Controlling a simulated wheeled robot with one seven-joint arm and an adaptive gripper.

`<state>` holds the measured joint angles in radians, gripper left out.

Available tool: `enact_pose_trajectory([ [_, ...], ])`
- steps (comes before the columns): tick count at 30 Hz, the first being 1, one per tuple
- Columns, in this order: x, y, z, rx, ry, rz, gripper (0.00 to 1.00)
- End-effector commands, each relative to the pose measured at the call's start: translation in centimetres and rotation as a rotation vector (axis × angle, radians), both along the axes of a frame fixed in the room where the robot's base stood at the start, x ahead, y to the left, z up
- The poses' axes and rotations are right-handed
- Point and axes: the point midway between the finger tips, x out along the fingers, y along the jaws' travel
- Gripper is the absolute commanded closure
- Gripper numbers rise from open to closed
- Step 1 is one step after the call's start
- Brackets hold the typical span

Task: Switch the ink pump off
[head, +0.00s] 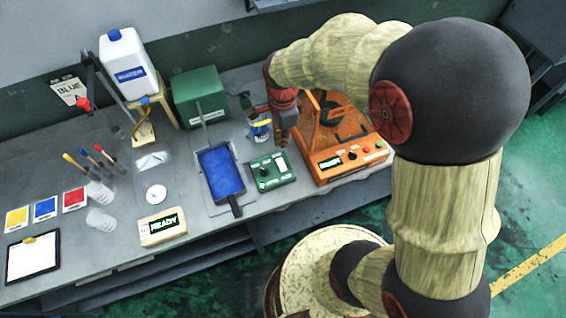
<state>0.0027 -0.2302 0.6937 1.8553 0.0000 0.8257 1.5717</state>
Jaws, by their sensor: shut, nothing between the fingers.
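A green control box (270,174) with a dark knob, small buttons and a pale panel lies on the bench; its lettering is too small to read, so I cannot tell whether it is the ink pump's switch. A tray of blue ink (220,172) lies just left of it. A white container (127,62) with a blue cap stands at the back left. My gripper (284,143) is shut and empty, pointing down just behind the green control box, by the orange machine's left side. I cannot tell whether it touches anything.
An orange machine (350,162) with a lit display, knob and buttons stands right of my gripper. A green case (201,97) and a small can (260,131) stand behind. A display box (162,226) reads "READY".

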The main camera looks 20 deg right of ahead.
Motion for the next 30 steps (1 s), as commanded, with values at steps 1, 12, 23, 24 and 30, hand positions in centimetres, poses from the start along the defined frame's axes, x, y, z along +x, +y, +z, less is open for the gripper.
enact_pose_trajectory([
  [1,0.0,0.0,0.0,0.000,0.000,0.000,1.00],
  [12,-0.1,0.0,-1.4,0.000,0.002,0.003,1.00],
  [23,-0.1,0.0,-8.2,0.000,0.003,0.003,1.00],
  [24,-0.2,0.0,-9.0,0.000,0.004,0.003,1.00],
  [30,-0.1,0.0,-12.2,0.000,0.002,0.003,1.00],
])
